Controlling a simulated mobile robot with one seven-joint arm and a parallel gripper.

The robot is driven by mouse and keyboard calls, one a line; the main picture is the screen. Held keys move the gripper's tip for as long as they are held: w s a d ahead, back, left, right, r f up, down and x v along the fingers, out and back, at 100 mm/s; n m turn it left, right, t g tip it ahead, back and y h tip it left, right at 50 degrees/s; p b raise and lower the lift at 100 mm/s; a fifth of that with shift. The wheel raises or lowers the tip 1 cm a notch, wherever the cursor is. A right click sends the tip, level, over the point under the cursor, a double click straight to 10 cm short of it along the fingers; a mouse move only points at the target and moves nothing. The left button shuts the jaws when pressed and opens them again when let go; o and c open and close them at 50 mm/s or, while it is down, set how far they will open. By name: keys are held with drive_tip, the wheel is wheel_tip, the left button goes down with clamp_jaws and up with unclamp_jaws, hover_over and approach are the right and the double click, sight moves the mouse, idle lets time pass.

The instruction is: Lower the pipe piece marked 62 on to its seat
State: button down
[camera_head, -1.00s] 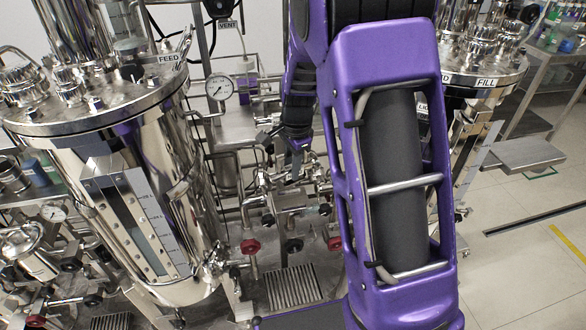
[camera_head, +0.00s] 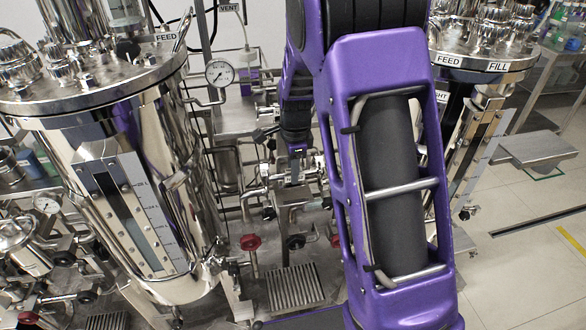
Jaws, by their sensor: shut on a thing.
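My gripper (camera_head: 297,158) is small and far off in the head view, pointing down over the steel pipework between the two vessels. It is shut on a small steel pipe piece (camera_head: 296,174), just above or at a bracketed stand (camera_head: 291,194). The number 62 is too small to read. I cannot tell whether the piece touches its seat, as the seat does not show clearly among the shiny fittings. My purple arm link covers the area just right of the gripper.
A large steel vessel (camera_head: 140,190) stands at the left and another (camera_head: 470,110) behind my arm at the right. A pressure gauge (camera_head: 219,72) and a red valve handle (camera_head: 251,242) are near the pipework. Open floor is at the right.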

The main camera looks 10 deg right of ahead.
idle(0.4)
drive_tip(key=shift+f+b, duration=0.45)
drive_tip(key=shift+f, duration=1.15)
drive_tip(key=shift+f, duration=0.65)
idle(2.1)
drive_tip(key=c, duration=0.5)
unclamp_jaws()
drive_tip(key=shift+c, duration=0.2)
wheel_tip(320, 180, up, 17)
drive_tip(key=s+p, duration=0.2)
drive_tip(key=p, duration=0.1)
drive_tip(key=shift+r+p, duration=0.15)
drive_tip(key=shift+p, duration=0.2)
